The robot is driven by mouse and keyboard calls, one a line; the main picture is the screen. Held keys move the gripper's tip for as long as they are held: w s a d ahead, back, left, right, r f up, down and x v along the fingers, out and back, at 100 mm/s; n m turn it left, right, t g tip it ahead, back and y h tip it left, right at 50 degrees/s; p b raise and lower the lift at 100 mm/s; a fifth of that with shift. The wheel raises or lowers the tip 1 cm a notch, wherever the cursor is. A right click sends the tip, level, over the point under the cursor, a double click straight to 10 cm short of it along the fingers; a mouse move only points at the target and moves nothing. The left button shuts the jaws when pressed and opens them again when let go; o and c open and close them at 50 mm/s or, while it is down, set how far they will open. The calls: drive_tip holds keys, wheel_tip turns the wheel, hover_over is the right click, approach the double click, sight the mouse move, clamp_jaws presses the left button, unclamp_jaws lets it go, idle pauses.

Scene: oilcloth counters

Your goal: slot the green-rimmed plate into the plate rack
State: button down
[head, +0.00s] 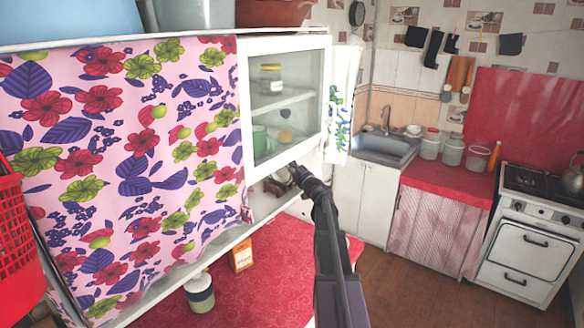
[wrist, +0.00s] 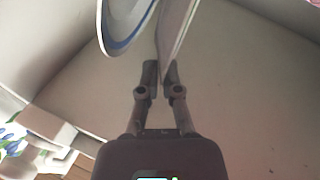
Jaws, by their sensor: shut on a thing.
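In the wrist view my gripper (wrist: 161,78) is shut on the edge of a pale plate (wrist: 177,38), which stands edge-on between the fingertips. Its rim colour cannot be told from this angle. A second plate, white with a blue rim (wrist: 124,30), is close on its left, face partly turned to the camera. In the head view my gripper (head: 297,170) reaches in under the glass-fronted cabinet, at the open shelf. The held plate is hidden there. I cannot make out the plate rack in either view.
The glass-fronted cabinet (head: 290,95) hangs just above my gripper. Small dark brown things (head: 277,187) are on the open shelf beside it. A flowered curtain (head: 130,160) hangs at left. A jar (head: 200,292) and an orange box (head: 241,255) stand on the red counter (head: 275,265) below.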

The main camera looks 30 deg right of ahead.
drive_tip(key=shift+f, duration=0.5)
drive_tip(key=shift+b, duration=0.3)
drive_tip(key=c, duration=0.7)
unclamp_jaws()
drive_tip(key=shift+r, duration=0.15)
